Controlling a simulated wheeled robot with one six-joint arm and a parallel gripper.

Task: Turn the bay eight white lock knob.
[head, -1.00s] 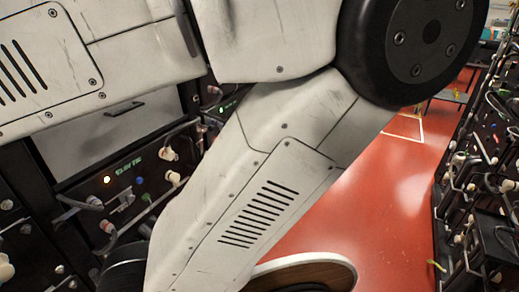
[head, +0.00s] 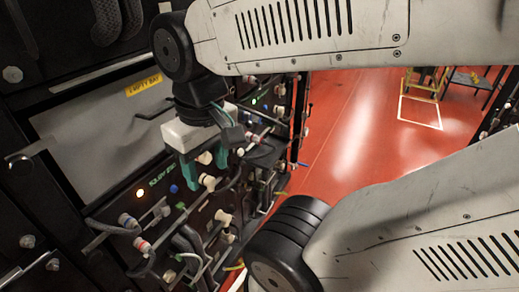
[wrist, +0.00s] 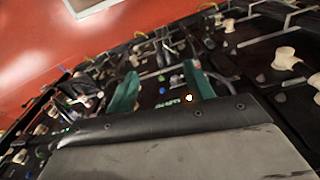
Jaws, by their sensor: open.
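My gripper (head: 206,172) is open and empty, with two green fingers pointing down in front of the left rack. White knobs are close by it: one (head: 208,182) just below the fingers, and another (head: 223,217) lower down. I cannot tell whether the fingers touch any knob, or which knob belongs to bay eight, because no bay number is readable. In the wrist view the open fingers (wrist: 161,72) frame part of the dark rack front, and large white knobs (wrist: 286,58) stand to the right.
A yellow "EMPTY BAY" label (head: 144,85) sits on a grey panel (head: 95,135). Bare handles, cables and red-banded connectors (head: 143,245) stick out from the rack. The red floor (head: 350,130) is open to the right, with a trolley (head: 470,85) at the back.

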